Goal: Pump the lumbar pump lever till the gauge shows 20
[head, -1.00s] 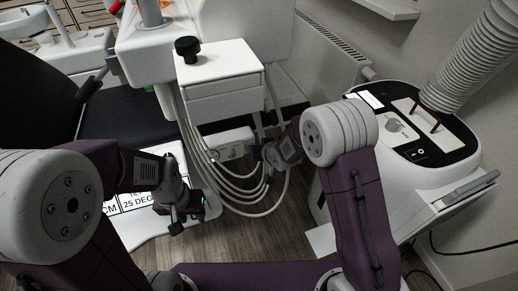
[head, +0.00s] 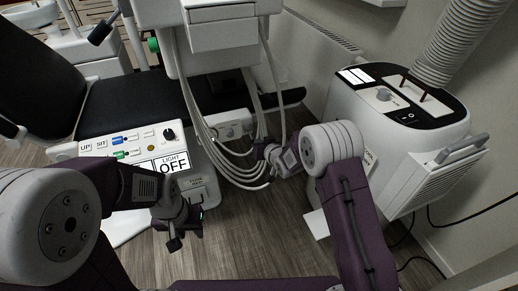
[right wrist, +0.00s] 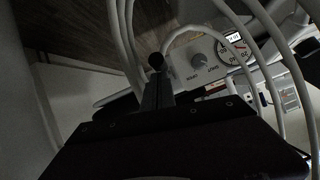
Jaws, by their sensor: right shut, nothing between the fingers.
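In the right wrist view, a round white gauge (right wrist: 231,51) with a dark rim sits on a pale housing. I cannot read its value. A grey knob (right wrist: 203,62) is left of it. A dark round-ended piece (right wrist: 156,61) stands just beyond my right gripper (right wrist: 158,88); it may be the lever's end, and I cannot tell if they touch. My right gripper is shut and empty. In the head view it is beside the hoses (head: 268,153), near the low pale housing (head: 232,130). My left gripper (head: 184,230) hangs over the floor; its jaw gap is unclear.
Looped pale hoses (head: 222,160) hang close to my right gripper. A black dental chair (head: 125,105) with a button panel (head: 105,146) stands left. A white suction unit (head: 440,125) with a ribbed duct stands right. Wooden floor (head: 245,235) is open in front.

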